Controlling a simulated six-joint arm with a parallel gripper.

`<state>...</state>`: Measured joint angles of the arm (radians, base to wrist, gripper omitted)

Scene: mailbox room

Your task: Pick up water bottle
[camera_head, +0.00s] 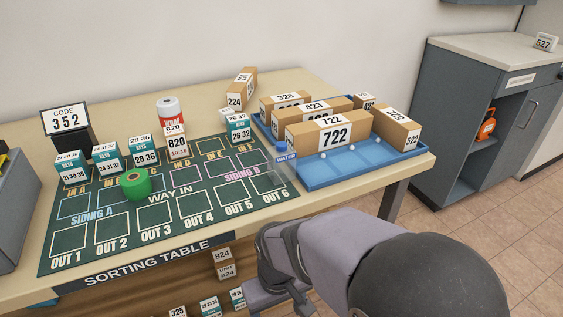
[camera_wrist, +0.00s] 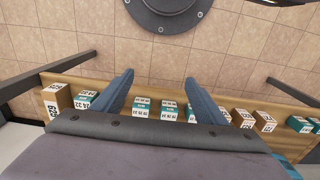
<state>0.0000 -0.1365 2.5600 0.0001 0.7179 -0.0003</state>
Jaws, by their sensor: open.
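The water bottle (camera_head: 284,160) is small and clear, with a blue cap and a blue label. It stands upright on the sorting table, by the right edge of the green mat (camera_head: 150,230) and the left end of the blue tray (camera_head: 345,176). In the wrist view my gripper (camera_wrist: 161,78) has its two blue-grey fingers spread apart, with nothing between them. In the head view my arm is in front of the table's front edge, lower than the tabletop and apart from the bottle. The bottle is not in the wrist view.
Cardboard boxes (camera_head: 320,135) fill much of the tray close to the bottle. Several small boxes (camera_wrist: 168,108) line a shelf below the tabletop. A grey cabinet (camera_head: 460,110) stands at right.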

